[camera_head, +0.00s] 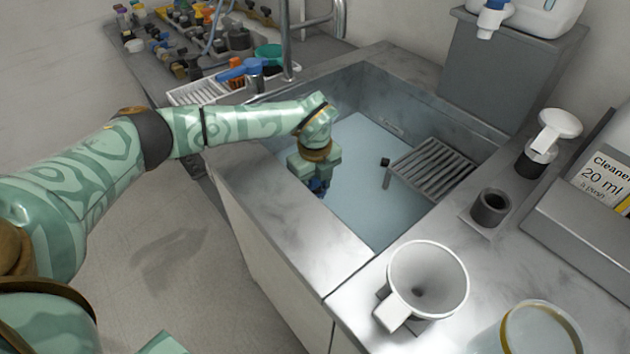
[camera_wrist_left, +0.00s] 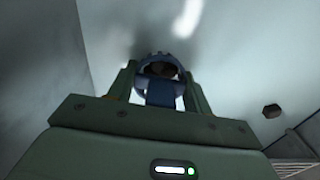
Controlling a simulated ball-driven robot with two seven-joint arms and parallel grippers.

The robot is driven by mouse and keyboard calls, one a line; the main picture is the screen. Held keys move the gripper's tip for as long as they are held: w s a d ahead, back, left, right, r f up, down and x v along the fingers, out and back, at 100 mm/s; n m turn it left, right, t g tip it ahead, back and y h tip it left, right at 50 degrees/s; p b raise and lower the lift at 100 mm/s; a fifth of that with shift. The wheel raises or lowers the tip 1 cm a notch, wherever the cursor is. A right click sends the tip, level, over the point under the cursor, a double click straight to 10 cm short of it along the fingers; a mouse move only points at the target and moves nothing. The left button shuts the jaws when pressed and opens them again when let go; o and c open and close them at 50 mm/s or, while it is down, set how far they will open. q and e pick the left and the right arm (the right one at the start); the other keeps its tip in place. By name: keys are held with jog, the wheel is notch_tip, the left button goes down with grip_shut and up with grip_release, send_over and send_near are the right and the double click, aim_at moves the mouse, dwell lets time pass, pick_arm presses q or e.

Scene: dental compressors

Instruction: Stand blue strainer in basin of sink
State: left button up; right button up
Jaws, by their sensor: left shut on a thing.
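My left gripper (camera_head: 318,184) reaches down into the basin of the sink (camera_head: 365,165), close to its left wall. It is shut on the blue strainer (camera_head: 318,188), which is mostly hidden behind the gripper in the head view. In the left wrist view the strainer (camera_wrist_left: 160,90) sits between the two fingers of the left gripper (camera_wrist_left: 160,85), its round rim facing away from the palm. I cannot tell whether the strainer touches the basin floor. My right gripper is not in view.
A slatted grey rack (camera_head: 432,168) stands in the basin's right part, with a small dark piece (camera_head: 385,162) beside it. A white funnel (camera_head: 428,275) and a dark cup (camera_head: 490,207) stand on the counter. A tap (camera_head: 287,45) rises behind the basin. The basin's middle floor is clear.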

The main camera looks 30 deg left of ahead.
pick_arm(q)
jog(key=shift+f, duration=0.6)
jog(key=o, duration=1)
jog(key=c, duration=0.3)
jog(key=shift+c, duration=0.2)
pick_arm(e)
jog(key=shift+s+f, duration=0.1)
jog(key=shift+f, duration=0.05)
